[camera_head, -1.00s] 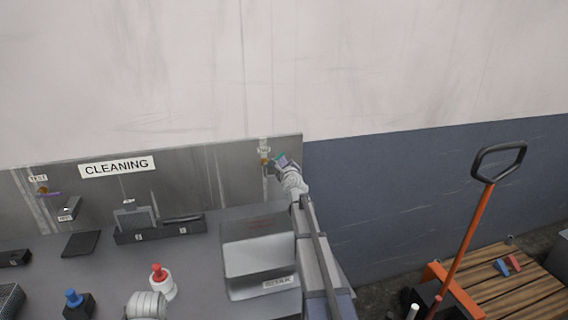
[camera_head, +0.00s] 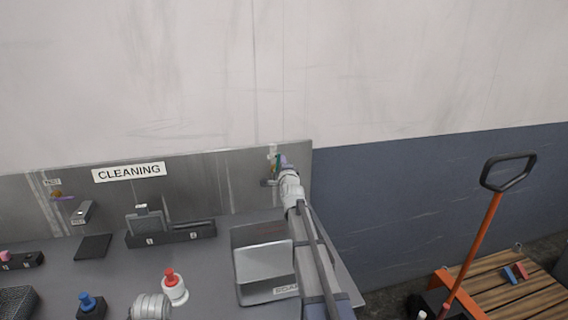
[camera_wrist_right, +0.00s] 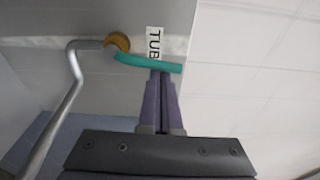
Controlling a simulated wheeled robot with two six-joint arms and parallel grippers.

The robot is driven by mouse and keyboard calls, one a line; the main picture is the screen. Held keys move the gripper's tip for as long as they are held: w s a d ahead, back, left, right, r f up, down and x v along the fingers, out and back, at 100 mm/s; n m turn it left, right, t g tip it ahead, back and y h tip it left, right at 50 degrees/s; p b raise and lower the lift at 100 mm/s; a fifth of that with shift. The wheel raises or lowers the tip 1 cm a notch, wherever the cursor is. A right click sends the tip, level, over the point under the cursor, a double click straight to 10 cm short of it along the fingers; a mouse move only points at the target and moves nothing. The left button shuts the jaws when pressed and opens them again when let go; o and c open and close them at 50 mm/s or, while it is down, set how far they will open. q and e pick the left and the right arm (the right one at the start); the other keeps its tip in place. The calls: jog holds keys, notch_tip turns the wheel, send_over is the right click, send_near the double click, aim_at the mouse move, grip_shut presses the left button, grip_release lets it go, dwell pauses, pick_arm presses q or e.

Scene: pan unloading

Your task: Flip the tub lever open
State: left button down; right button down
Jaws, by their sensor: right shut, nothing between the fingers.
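The tub lever (camera_wrist_right: 165,66) is a teal bar on a brass valve (camera_wrist_right: 117,41), under a TUB label (camera_wrist_right: 154,42), in the right wrist view. A bent metal spout (camera_wrist_right: 72,85) runs from the valve. My right gripper (camera_wrist_right: 160,74) is shut and empty, its purple fingertips at the lever's side; whether they touch it I cannot tell. In the head view my right gripper (camera_head: 283,162) is at the right end of the steel backsplash and hides part of the valve.
A metal tub (camera_head: 247,296) stands below, partly behind my right arm. A second valve (camera_head: 57,195) is at left. An orange-handled cart (camera_head: 475,240) stands right.

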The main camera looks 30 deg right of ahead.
jog(key=shift+a+n, duration=0.25)
jog(key=shift+n, duration=0.15)
jog(key=shift+w+r, duration=0.1)
dwell(0.5)
